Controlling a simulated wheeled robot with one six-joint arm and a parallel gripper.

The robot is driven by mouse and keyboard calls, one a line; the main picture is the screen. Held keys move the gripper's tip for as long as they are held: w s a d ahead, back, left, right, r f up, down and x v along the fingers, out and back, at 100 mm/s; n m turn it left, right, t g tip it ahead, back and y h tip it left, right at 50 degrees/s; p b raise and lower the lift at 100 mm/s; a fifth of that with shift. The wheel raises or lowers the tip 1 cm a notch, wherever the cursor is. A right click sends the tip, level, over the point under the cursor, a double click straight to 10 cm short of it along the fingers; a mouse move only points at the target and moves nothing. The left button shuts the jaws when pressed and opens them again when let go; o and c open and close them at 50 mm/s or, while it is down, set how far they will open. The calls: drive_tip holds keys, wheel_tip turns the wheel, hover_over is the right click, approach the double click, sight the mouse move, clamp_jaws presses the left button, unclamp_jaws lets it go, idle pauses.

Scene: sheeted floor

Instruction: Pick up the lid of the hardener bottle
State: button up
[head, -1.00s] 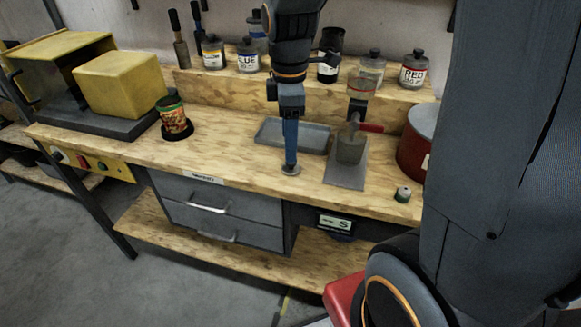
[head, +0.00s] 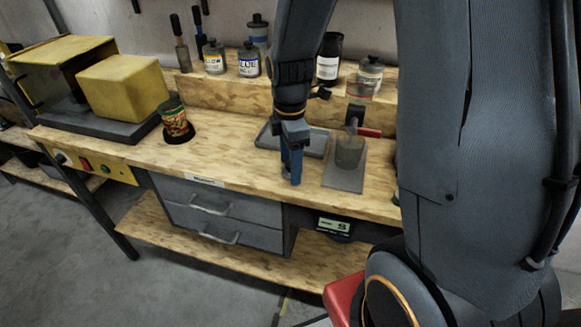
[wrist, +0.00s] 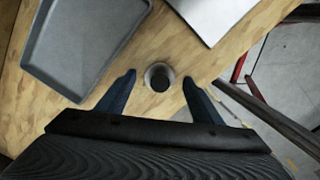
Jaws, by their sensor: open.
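A small round lid (wrist: 159,76) with a dark knob on a grey rim sits on the wooden bench top, seen from above in the wrist view. My gripper (wrist: 159,81) is open, with one blue finger to each side of the lid and visible gaps between. In the head view my gripper (head: 291,180) points down near the bench's front edge, and its fingers mostly hide the lid. A dark bottle (head: 328,58) with a white label and no visible lid stands on the back shelf; I cannot read its label.
A grey tray (head: 315,143) lies behind my gripper. A metal plate (head: 343,179) with a grey cup (head: 349,152) is to the right. A patterned can (head: 175,121) stands at left. Several lidded bottles line the shelf. The bench left of my gripper is clear.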

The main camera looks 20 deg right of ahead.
drive_tip(key=shift+c, duration=0.4)
drive_tip(key=c, duration=1)
